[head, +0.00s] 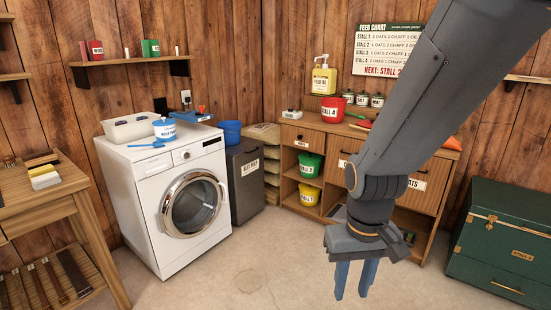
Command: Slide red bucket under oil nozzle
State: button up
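The red bucket (332,110), labelled STALL 4, stands upright on the wooden cabinet's top. The yellow feed oil bottle (323,80) stands behind it and a little to the left, with its pump nozzle (321,58) at the top. The bucket is not below the nozzle; it sits to the front right of the bottle. My gripper (354,284) hangs in front of the cabinet, fingers pointing down. It is open and empty, well in front of and below the bucket.
Several small jars (362,98) stand right of the bucket, and a small white device (292,114) to its left. Green (310,165) and yellow (309,194) buckets sit on the cabinet's shelves. A washing machine (150,210) stands left, a green trunk (505,235) right. The floor between is clear.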

aim_at(333, 108)
jog(key=z, duration=0.2)
jog(key=i, duration=1.55)
jog(key=z, duration=0.2)
